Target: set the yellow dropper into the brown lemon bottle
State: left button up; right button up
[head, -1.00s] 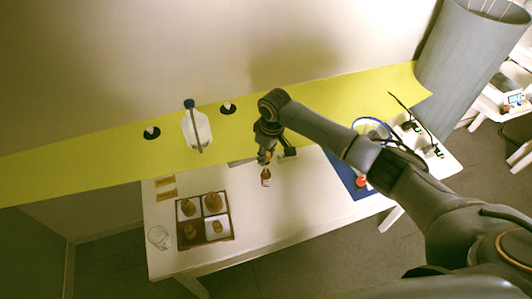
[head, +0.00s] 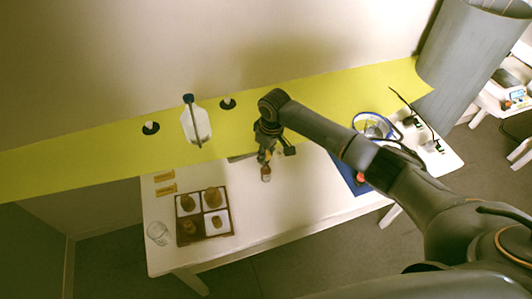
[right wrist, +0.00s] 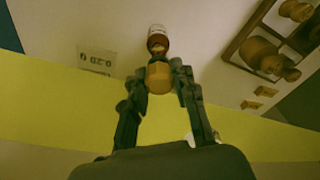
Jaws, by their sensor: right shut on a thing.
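My right gripper (head: 265,162) is above the white table in the head view. In the right wrist view its fingers (right wrist: 160,75) are shut on the yellow dropper (right wrist: 159,79), a tan, rounded piece between the fingertips. The brown lemon bottle (right wrist: 158,40) lies just beyond the dropper, in line with it, with a pale label; I cannot tell whether they touch. In the head view the bottle (head: 266,176) shows small below the gripper, partly hidden by it. My left gripper is not in view.
A brown divided tray (head: 206,240) with several tan pieces stands at the table's left, beside a clear glass (head: 158,233). A blue mat (head: 347,176) lies to the right. A white bottle with a blue cap (head: 195,124) is behind, against the yellow band. Table between tray and mat is mostly clear.

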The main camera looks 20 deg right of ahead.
jog(key=shift+f+b, duration=0.75)
jog(key=shift+f, duration=0.6)
jog(key=o, duration=0.7)
jog(key=shift+r, duration=0.15)
notch_tip(320, 180, up, 7)
jog(key=p, duration=0.7)
jog(key=shift+p, duration=0.3)
jog(key=shift+f, duration=0.2)
